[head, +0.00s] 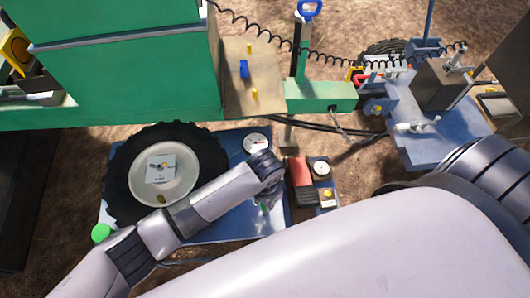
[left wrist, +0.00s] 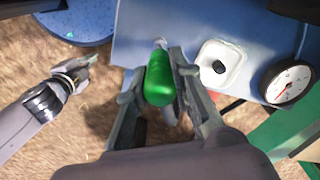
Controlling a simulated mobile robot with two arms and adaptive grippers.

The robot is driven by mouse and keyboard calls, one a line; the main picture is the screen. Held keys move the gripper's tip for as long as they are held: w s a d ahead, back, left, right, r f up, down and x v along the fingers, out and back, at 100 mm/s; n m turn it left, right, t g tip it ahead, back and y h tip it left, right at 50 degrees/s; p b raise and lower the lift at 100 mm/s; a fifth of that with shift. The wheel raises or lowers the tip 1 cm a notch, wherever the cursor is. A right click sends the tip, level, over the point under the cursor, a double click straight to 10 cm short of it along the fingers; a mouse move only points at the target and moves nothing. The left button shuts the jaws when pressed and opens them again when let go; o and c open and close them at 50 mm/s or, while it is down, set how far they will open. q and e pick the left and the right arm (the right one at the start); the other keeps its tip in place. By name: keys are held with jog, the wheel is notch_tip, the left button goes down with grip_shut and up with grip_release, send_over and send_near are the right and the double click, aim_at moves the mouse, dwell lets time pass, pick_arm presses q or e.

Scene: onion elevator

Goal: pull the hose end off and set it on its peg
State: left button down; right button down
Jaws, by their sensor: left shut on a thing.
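My left gripper (head: 266,198) is over the right part of a blue plate in the head view. In the left wrist view my left gripper (left wrist: 157,68) is shut on a green cylindrical piece (left wrist: 160,88), whose far end meets a small metal part at the blue plate (left wrist: 140,30). I cannot tell whether a hose runs from it. A coiled black line (head: 290,50) hangs along the back. Yellow pegs (head: 249,48) and a blue piece (head: 244,69) are on a tan board (head: 235,95). An arm tip, probably my right gripper (left wrist: 82,66), shows at left in the left wrist view.
A red-and-dark box (head: 300,172) stands to the right. A green machine body (head: 130,80) blocks the upper left.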

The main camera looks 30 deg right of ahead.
pick_arm(q)
jog(key=shift+f, duration=0.15)
jog(key=shift+p, duration=0.45)
dwell(0.3)
jog(key=shift+f+b, duration=0.95)
jog(key=shift+f, duration=0.45)
jog(key=shift+p, duration=0.3)
dwell(0.5)
jog(key=shift+f+b, duration=0.3)
jog(key=shift+f, duration=0.3)
dwell(0.5)
jog(key=c, duration=1.3)
grip_release()
